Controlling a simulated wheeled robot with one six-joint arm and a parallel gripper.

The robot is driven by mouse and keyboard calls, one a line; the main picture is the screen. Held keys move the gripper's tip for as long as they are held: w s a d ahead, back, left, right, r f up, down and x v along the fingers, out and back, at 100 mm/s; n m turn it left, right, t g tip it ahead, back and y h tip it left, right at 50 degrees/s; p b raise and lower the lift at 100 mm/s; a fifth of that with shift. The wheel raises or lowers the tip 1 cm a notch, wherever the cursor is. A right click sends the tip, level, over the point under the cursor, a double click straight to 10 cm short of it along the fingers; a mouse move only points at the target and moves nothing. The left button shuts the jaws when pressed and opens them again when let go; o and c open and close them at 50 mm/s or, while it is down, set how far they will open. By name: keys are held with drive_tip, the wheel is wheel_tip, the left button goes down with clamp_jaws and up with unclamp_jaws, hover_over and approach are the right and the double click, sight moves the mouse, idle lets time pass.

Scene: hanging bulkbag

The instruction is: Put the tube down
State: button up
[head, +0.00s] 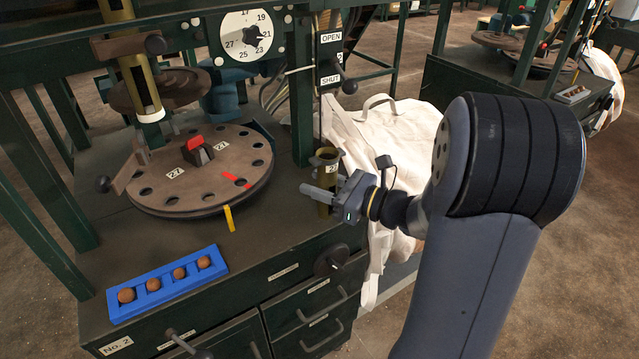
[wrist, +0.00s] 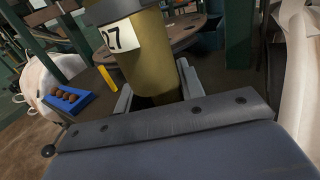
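The tube (head: 326,164) is an olive-brass cylinder with a dark collar at its top and a white number label. It is upright over the right side of the bench top in the head view. In the wrist view the tube (wrist: 150,58) fills the upper middle, and its label ends in 7. My gripper (head: 322,194) reaches in from the right, low on the tube. My gripper's two fingers (wrist: 155,92) lie against opposite sides of the tube, shut on it. The tube's lower end is partly hidden, so I cannot tell whether it touches the bench.
A round disc with holes (head: 205,168) fills the bench's middle. A blue tray (head: 168,284) with several brown balls sits front left. A yellow marker (head: 229,218) stands by the disc. A green post (head: 301,90) rises behind the tube. A white bag (head: 385,130) hangs to the right.

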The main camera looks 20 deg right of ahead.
drive_tip(key=o, duration=0.3)
drive_tip(key=shift+o, duration=0.2)
drive_tip(key=shift+r, duration=0.2)
drive_tip(key=p+v, duration=0.1)
drive_tip(key=v, duration=1.1)
drive_tip(key=shift+p, duration=0.4)
